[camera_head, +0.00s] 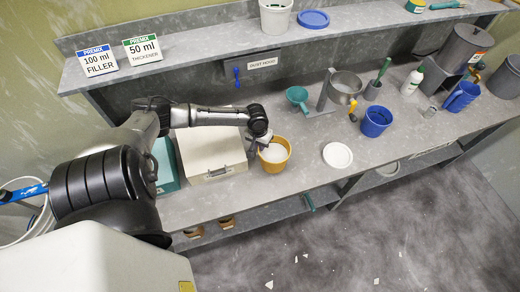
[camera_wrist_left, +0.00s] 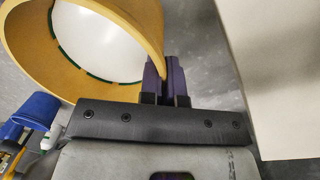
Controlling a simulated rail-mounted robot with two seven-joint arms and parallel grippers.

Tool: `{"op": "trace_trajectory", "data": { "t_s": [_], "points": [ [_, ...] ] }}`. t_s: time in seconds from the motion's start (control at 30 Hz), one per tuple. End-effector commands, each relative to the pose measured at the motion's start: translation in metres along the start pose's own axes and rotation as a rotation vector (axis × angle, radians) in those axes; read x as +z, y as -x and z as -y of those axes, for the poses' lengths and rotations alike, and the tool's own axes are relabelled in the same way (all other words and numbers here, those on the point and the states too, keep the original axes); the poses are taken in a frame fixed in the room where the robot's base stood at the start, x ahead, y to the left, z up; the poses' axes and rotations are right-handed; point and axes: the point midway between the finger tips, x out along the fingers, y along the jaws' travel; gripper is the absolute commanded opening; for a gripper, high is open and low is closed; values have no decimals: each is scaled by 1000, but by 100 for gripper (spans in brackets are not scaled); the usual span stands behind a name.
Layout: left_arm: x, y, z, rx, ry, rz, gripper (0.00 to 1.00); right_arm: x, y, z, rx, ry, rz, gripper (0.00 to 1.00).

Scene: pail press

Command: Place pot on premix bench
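The yellow pot (camera_head: 274,164), with white material inside, is at the front of the grey bench (camera_head: 300,175), right of the cream box. I cannot tell whether its base touches the bench. Two signs reading PREMIX, 100 ml filler (camera_head: 97,61) and 50 ml thickener (camera_head: 142,49), stand on the shelf above the bench's left part. My right gripper is out of view.
The cream box (camera_head: 210,155) is close left of the pot. A white disc (camera_head: 338,155), a blue mug (camera_head: 376,121), a teal scoop (camera_head: 297,95) and a metal bowl (camera_head: 345,85) are to the right. The shelf (camera_head: 200,52) overhangs the back.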

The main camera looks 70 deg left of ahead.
Motion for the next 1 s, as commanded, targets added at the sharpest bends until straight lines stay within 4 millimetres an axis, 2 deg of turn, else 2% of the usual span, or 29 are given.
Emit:
{"op": "trace_trajectory", "data": {
  "t_s": [0.17,0.53,1.0],
  "points": [
    [-4,-2,4,4,1,-2,0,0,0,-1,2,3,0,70],
    [-4,-39,8,3,1,-2,0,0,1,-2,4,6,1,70],
    [-4,-44,8,3,0,-3,0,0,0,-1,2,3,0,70]
  ]
}}
